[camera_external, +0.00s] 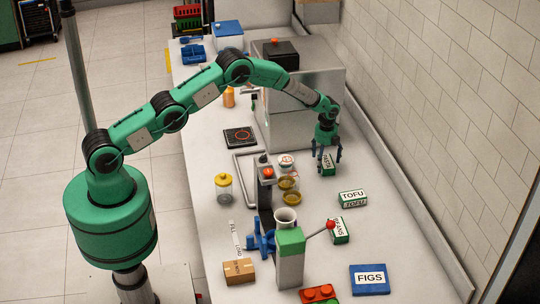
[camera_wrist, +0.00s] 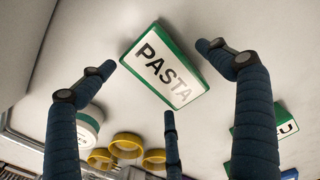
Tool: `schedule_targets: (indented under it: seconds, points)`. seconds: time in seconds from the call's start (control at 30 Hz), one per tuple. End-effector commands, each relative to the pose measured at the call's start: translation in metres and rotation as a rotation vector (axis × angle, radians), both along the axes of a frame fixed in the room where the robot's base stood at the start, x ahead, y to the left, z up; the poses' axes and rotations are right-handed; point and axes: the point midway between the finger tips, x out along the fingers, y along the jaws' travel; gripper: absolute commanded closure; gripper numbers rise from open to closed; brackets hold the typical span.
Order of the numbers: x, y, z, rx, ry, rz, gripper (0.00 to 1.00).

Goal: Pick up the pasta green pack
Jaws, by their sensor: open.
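The pasta green pack (camera_wrist: 165,68) is a green box with a white label reading PASTA. It lies on the white counter, slightly turned, in the upper middle of the wrist view. In the external view the pack (camera_external: 327,164) is below my gripper (camera_external: 328,153), partly hidden by the fingers. My gripper (camera_wrist: 165,90) is open, with its dark blue fingers spread around the pack. One finger is to the left of it, one to the right and one below it in the wrist view. I cannot tell whether any finger touches it.
A metal box machine (camera_external: 312,110) stands close to the left of my gripper. Yellow rings (camera_wrist: 127,145) and a white round container (camera_wrist: 88,125) lie near the pack. The tofu pack (camera_external: 352,198) and beans pack (camera_external: 340,232) lie nearer the camera. The tiled wall (camera_external: 440,110) is at right.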

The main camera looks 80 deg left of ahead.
Motion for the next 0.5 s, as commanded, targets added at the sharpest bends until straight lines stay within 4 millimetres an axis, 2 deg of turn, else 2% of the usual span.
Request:
schedule_targets:
  seconds: [0.2,0.5]
  points:
    - [-0.0001,0.0002,-0.0098,0.000,0.000,0.000,0.09]
    - [-0.0003,0.0002,-0.0101,0.000,0.000,0.000,0.09]
